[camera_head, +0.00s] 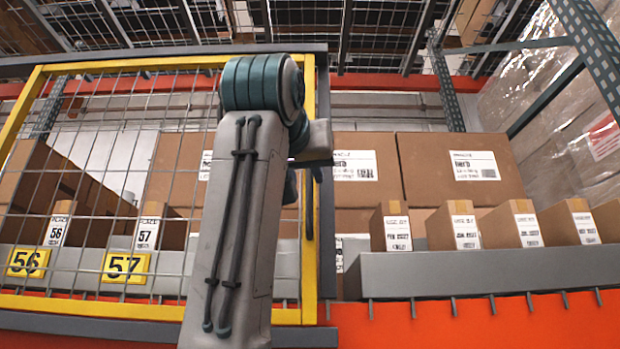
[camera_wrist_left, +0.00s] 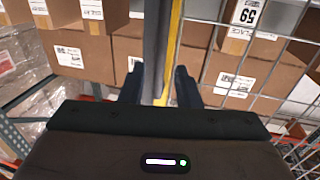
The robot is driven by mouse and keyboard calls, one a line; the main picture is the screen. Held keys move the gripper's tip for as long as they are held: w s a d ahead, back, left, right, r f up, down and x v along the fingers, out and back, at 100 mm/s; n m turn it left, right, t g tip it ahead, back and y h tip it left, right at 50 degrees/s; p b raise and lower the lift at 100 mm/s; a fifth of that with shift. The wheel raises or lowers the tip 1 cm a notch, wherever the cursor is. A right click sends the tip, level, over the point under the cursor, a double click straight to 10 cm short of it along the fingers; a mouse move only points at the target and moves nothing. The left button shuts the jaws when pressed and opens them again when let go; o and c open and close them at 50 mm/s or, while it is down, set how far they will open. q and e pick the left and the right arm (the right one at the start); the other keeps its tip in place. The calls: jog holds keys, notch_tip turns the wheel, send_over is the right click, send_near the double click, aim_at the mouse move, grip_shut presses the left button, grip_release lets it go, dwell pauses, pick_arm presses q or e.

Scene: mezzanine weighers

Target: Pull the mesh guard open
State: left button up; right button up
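The mesh guard (camera_head: 88,225) is a yellow-framed wire panel filling the left half of the head view. It appears closed in front of the shelf. My left gripper (camera_head: 320,163) is at this upright, mostly hidden behind the wrist. In the left wrist view, the open fingers of my left gripper (camera_wrist_left: 160,80) stand on either side of the guard's yellow edge (camera_wrist_left: 171,55); I cannot tell whether they touch it. My right gripper is not in view.
Cartons (camera_head: 461,168) and small labelled boxes (camera_head: 525,226) stand on the open shelf to the right, behind a grey ledge (camera_head: 490,270). Yellow signs 56 (camera_head: 27,263) and 57 (camera_head: 125,267) hang at the mesh. A green rack post (camera_head: 598,55) stands at upper right.

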aim_at(309, 184)
pick_arm(q)
jog(key=w, duration=0.2)
jog(key=w+d+p, duration=0.1)
jog(key=w, duration=0.2)
jog(key=shift+w+f, duration=0.1)
jog(key=shift+w, duration=0.05)
grip_shut()
